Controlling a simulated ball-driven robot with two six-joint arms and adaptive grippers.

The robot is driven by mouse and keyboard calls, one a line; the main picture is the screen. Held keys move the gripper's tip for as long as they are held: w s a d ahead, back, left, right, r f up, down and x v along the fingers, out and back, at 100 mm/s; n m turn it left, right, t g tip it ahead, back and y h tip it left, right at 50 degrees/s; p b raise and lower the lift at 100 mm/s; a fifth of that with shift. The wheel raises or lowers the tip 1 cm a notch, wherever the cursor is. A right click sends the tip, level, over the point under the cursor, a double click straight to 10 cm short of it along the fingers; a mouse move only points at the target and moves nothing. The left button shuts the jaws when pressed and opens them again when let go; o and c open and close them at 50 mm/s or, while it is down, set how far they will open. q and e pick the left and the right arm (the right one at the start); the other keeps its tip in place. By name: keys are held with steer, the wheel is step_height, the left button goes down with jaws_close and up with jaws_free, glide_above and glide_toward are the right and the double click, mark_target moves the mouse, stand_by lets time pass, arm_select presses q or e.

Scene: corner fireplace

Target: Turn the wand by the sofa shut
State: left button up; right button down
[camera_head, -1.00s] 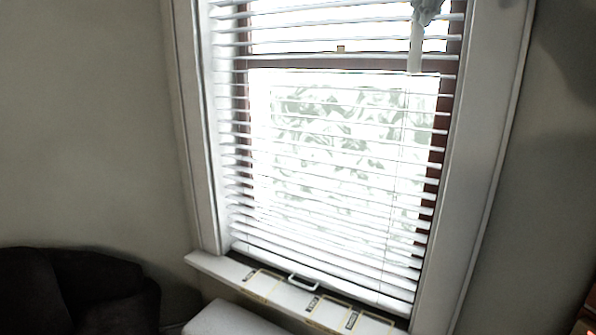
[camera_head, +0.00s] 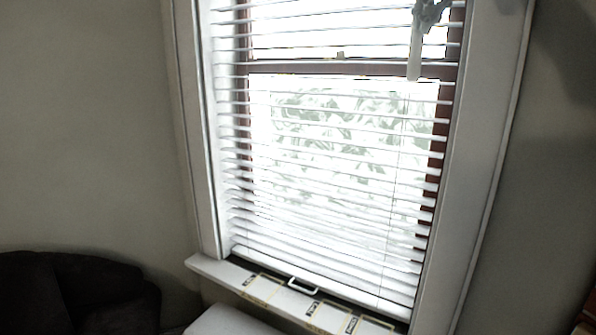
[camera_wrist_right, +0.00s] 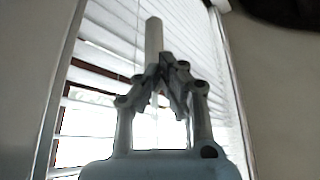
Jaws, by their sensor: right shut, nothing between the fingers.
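The wand (camera_head: 415,52) is a short pale rod hanging in front of the upper right part of the white blind (camera_head: 330,185). The blind's slats are apart, and bright window shows between them. My right gripper (camera_head: 430,14) is at the wand's upper part, at the top edge of the head view. In the right wrist view the wand (camera_wrist_right: 153,42) rises just beyond the fingertips of my right gripper (camera_wrist_right: 166,75). The fingers are shut with nothing between them. Whether they touch the wand, I cannot tell. My left gripper is not in view.
A dark sofa (camera_head: 75,290) stands at the lower left. A white sill (camera_head: 213,268) with a small handle and yellow-edged labelled items runs below the blind. A pale rounded top (camera_head: 228,320) is below the sill. The window frame (camera_head: 478,160) borders the blind.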

steer(key=shift+d, duration=0.15)
steer(key=shift+d+p, duration=0.1)
steer(key=shift+p, duration=0.4)
steer(key=shift+w+d, duration=0.1)
steer(key=shift+d, duration=0.35)
steer(key=shift+w+d+f, duration=0.15)
steer(key=shift+w+f, duration=0.05)
step_height(320, 180, up, 6)
steer(key=shift+s+d, duration=0.2)
steer(key=shift+s, duration=0.1)
stand_by(0.4)
